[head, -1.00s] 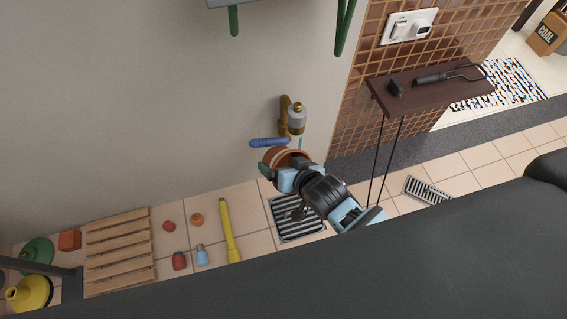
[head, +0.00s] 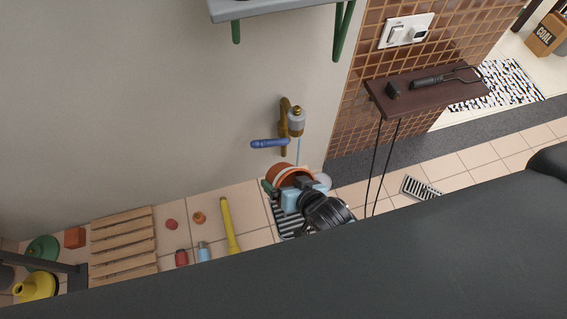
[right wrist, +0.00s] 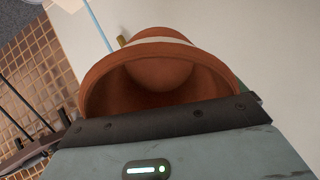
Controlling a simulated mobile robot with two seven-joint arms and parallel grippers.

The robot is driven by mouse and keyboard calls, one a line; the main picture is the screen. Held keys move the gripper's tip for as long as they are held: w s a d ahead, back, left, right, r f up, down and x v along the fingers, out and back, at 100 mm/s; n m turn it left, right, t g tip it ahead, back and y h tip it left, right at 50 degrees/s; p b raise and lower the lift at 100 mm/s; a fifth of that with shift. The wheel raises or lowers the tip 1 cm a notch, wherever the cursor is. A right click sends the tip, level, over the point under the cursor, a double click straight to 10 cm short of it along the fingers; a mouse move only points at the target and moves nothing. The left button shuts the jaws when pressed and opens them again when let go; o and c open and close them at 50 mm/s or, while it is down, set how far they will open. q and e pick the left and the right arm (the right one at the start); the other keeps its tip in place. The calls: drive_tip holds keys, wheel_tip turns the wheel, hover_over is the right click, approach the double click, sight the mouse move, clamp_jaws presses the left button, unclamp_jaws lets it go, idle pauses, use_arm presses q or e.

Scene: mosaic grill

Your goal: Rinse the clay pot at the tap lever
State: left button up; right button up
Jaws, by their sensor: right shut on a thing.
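The clay pot (head: 283,171), orange-brown with a pale band, is held in my right gripper (head: 279,188) below the tap. In the right wrist view the pot (right wrist: 165,75) fills the middle, its open mouth facing the camera, behind the dark edge of my gripper. The brass tap (head: 285,103) is on the wall, with a blue lever (head: 268,143) pointing left. A thin pale blue stream of water (head: 299,150) falls from the spout toward the pot; I cannot tell whether it enters the mouth.
A floor drain grate (head: 285,222) lies under the pot. To the left are a yellow tube (head: 229,225), small jars and a wooden slatted pallet (head: 123,242). A dark wall shelf (head: 430,88) juts out at right, and a grey shelf (head: 275,8) above.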

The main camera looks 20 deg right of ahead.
drive_tip(key=shift+s+a+r+p, duration=0.15)
drive_tip(key=shift+s+p, duration=0.35)
drive_tip(key=shift+s, duration=1)
idle(0.3)
